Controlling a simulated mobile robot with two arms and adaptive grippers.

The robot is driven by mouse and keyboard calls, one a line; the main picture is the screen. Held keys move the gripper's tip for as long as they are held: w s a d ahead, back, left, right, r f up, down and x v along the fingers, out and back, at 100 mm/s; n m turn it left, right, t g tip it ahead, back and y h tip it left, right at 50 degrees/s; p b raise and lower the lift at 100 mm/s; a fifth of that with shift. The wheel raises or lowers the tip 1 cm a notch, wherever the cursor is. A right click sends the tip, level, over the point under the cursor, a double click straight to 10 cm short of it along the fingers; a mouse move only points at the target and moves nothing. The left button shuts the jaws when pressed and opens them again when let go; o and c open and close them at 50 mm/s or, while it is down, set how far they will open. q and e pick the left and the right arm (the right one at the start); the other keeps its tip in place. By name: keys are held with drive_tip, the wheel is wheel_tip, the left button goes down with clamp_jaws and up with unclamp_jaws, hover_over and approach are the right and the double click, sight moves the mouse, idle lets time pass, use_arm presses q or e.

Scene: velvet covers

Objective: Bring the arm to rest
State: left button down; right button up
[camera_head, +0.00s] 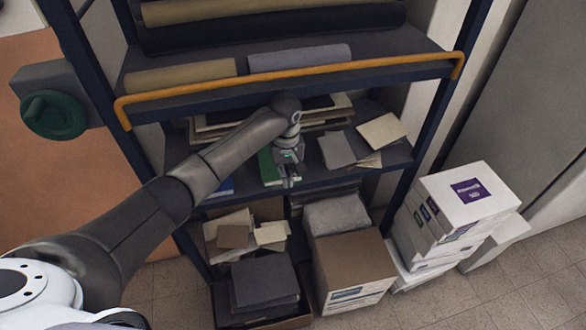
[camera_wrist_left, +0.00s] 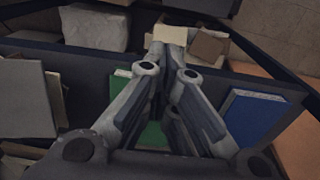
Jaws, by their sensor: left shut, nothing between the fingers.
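My left arm (camera_head: 150,205) reaches in from the left of the head view, stretched toward the shelving. My left gripper (camera_head: 290,180) is shut and empty, in front of the middle shelf. In the left wrist view its fingers (camera_wrist_left: 165,70) come together with nothing held between them. A green item (camera_head: 267,167) lies on the shelf just behind the gripper; it also shows partly behind the fingers in the left wrist view (camera_wrist_left: 152,134). A blue item (camera_head: 222,187) is to the left, also seen in the left wrist view (camera_wrist_left: 248,118). My right gripper is not in view.
The shelf unit has dark blue posts (camera_head: 440,120) and an orange rail (camera_head: 290,75) above my gripper. Rolls (camera_head: 300,57) lie on the upper shelf. A cardboard box (camera_head: 350,270) and stacked white boxes (camera_head: 465,195) stand below and right. Floor is open at bottom right.

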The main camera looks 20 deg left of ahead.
use_arm(q)
drive_tip(key=s+d+f+m+t+h, duration=0.1)
drive_tip(key=s+d+f+m, duration=0.25)
drive_tip(key=s, duration=0.45)
drive_tip(key=s+d+f+m+h, duration=0.1)
drive_tip(key=s+d+f+m, duration=0.3)
drive_tip(key=s, duration=0.4)
drive_tip(key=s+a+r+t+y, duration=0.1)
drive_tip(key=s+a+r, duration=0.25)
drive_tip(key=s, duration=0.45)
drive_tip(key=s+a+r+t+y, duration=0.15)
drive_tip(key=s+a, duration=0.25)
drive_tip(key=s, duration=0.5)
wheel_tip(320, 180, down, 25)
drive_tip(key=m+g, duration=0.1)
drive_tip(key=s+a+f+g, duration=0.1)
drive_tip(key=s+a+f, duration=0.1)
drive_tip(key=s+f, duration=1.4)
drive_tip(key=shift+s+a+f, duration=0.35)
drive_tip(key=shift+s, duration=0.45)
